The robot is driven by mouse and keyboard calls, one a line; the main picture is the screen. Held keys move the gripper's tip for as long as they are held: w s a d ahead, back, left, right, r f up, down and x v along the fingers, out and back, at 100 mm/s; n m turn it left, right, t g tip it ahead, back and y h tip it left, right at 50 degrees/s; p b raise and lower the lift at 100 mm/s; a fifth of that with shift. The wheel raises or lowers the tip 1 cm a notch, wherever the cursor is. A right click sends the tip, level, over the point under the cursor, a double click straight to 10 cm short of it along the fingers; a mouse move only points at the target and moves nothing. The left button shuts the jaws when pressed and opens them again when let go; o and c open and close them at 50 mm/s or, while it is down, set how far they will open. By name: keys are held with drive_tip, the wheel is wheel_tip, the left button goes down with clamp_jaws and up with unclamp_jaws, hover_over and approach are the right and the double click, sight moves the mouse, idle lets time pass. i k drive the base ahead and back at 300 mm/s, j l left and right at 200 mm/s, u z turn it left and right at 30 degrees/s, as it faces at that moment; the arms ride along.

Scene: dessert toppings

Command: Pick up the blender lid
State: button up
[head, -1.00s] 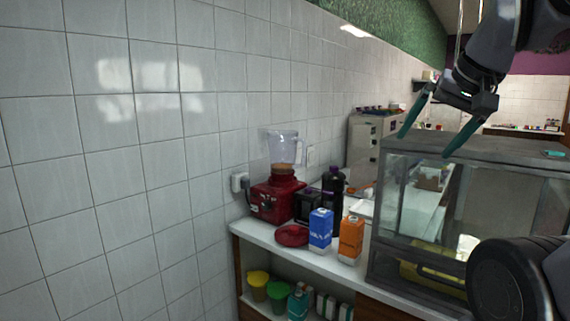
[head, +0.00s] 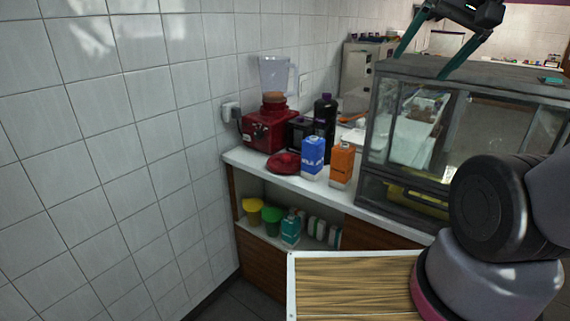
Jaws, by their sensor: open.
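A low, round red piece that looks like the blender lid (head: 284,163) lies on the white counter (head: 245,157) near its front left edge. It is in front of the red blender (head: 268,128), whose clear jug stands upright on its base with no lid visible on top. My gripper (head: 420,66) has two green fingers spread apart and empty. It shows at the upper right, in front of the top of the glass case, well to the right of the lid and apart from it.
A blue carton (head: 313,158), an orange carton (head: 342,165) and a dark bottle (head: 325,122) stand just right of the lid. A glass case (head: 400,66) fills the counter's right part. A tiled wall borders the left. Yellow and green tubs (head: 271,219) sit on the shelf below.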

sight(283, 163)
drive_tip(key=i+j, duration=0.35)
drive_tip(key=j, duration=0.15)
drive_tip(key=i+j, duration=0.35)
drive_tip(key=j, duration=0.1)
